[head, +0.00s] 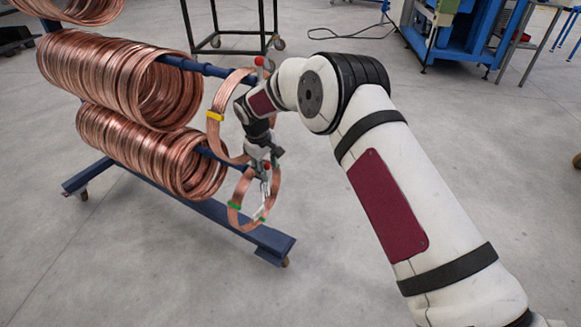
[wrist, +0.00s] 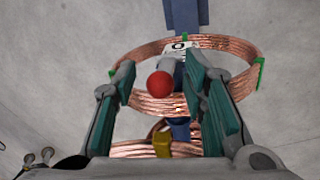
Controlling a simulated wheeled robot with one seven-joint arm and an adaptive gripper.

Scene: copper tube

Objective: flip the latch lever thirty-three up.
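A latch lever with a red ball knob (wrist: 160,85) sits at the end of a blue rack bar (wrist: 184,14). A white plate (wrist: 180,46) with a partly hidden black mark is behind it; I cannot read a full number. The red knob also shows in the head view (head: 266,166), close to my gripper (head: 264,178). In the wrist view my gripper (wrist: 168,78) is open, with one green-padded finger on each side of the knob and gaps between. A copper coil with green bands (wrist: 155,104) surrounds the bar end behind the fingers.
Another red-knobbed lever (head: 259,61) is on the bar above, by a coil with a yellow band (head: 214,115). Large copper coils (head: 150,150) fill the rack's left. The blue rack foot (head: 272,243) extends below. Floor (head: 130,270) in front is clear.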

